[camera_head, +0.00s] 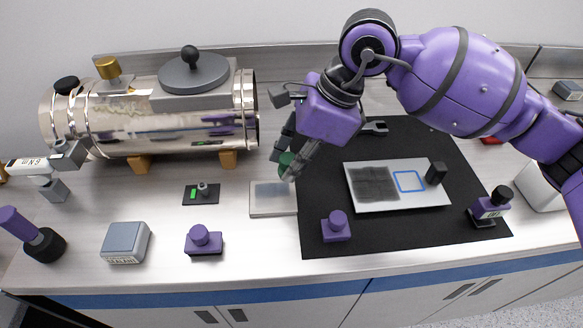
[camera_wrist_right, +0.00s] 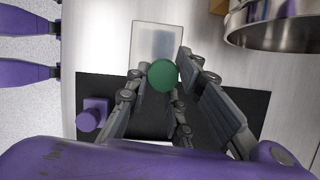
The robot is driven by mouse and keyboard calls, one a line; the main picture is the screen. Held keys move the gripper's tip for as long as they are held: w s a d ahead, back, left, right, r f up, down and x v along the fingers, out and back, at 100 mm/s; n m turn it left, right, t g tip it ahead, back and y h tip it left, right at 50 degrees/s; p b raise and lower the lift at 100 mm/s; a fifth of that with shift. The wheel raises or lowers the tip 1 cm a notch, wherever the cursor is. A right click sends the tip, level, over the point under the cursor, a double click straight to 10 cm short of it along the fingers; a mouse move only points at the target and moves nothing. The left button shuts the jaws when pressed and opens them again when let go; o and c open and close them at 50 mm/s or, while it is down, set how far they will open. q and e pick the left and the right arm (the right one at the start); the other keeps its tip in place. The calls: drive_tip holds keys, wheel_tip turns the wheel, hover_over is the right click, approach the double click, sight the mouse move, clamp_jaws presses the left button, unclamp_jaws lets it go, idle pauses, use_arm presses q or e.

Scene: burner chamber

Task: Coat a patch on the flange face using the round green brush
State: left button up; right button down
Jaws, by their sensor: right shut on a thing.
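My right gripper (camera_head: 285,160) is shut on the round green brush (camera_head: 287,163), whose green end shows between the fingers. In the right wrist view the green brush (camera_wrist_right: 163,75) appears between my right gripper's fingers (camera_wrist_right: 162,95); its handle is hidden. The brush is above or near a pale flat tray (camera_head: 272,205), also in the wrist view (camera_wrist_right: 157,33); I cannot tell if they touch. The shiny metal chamber (camera_head: 170,115) has a flange (camera_head: 250,110) at its right end. A white plate (camera_head: 430,199) bears a dark grey patch and a blue square outline. My left gripper is not in view.
A black mat (camera_head: 390,230) lies under the white plate, with a purple knobbed block (camera_head: 336,228) on it. A small black block (camera_head: 436,173) stands on the plate. Another purple block (camera_head: 203,241) and a grey box (camera_head: 125,242) stand along the front. Bare counter lies between them.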

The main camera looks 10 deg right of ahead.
sight(288, 158)
drive_tip(key=shift+p+v, duration=0.35)
drive_tip(key=shift+v, duration=0.65)
drive_tip(key=shift+w+a+r+p, duration=0.15)
drive_tip(key=shift+r+p, duration=0.1)
drive_tip(key=shift+r, duration=0.25)
drive_tip(key=shift+s+a+r+p, duration=0.1)
drive_tip(key=shift+a+r+p, duration=0.1)
drive_tip(key=shift+r, duration=0.3)
